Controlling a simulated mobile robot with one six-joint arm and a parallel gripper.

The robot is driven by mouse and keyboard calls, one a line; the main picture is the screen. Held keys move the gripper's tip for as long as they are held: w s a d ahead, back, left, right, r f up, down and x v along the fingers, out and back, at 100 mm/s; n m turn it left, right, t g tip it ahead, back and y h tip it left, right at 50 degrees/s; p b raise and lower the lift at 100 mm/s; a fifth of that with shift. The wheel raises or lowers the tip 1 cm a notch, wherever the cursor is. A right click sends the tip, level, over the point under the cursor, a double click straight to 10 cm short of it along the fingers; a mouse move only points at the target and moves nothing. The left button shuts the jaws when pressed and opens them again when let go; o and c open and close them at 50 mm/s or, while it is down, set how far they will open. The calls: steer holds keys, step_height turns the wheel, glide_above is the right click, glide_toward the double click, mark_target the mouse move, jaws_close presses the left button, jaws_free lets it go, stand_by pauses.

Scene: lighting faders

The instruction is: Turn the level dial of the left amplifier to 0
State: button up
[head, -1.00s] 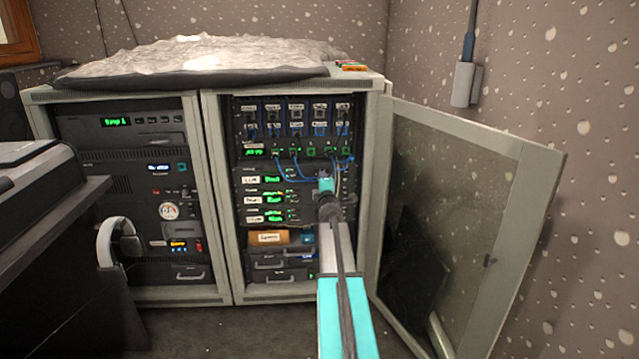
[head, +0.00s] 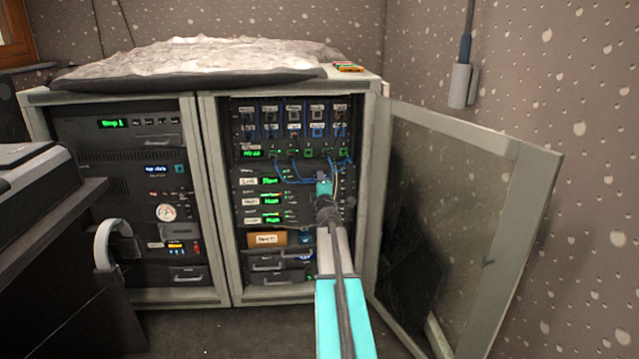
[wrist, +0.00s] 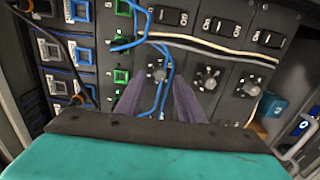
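Three amplifiers are stacked in the right-hand rack, with green displays in the head view; the top one (head: 270,181) has a white label I cannot read surely. In the wrist view three level dials stand in a row: the nearest to the sockets (wrist: 157,73), a middle one (wrist: 207,78) and a far one (wrist: 250,88). My gripper (wrist: 160,84) is open, its two purple fingers apart, with the first dial between and just beyond the tips. Contact is not visible. Its pointer setting is too small to read. In the head view my gripper (head: 323,182) hides the dials.
Blue cables (wrist: 164,95) hang across the gap between my fingers, close to the first dial. White and black cables (wrist: 200,47) run past the black switches (wrist: 222,22). The rack's glass door (head: 450,210) stands open at the right. Drawers (head: 280,262) lie below the amplifiers.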

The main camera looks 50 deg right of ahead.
steer(key=v, duration=1.2)
steer(key=shift+p, duration=0.3)
steer(key=shift+a, duration=0.15)
steer(key=shift+r, duration=0.1)
stand_by(0.3)
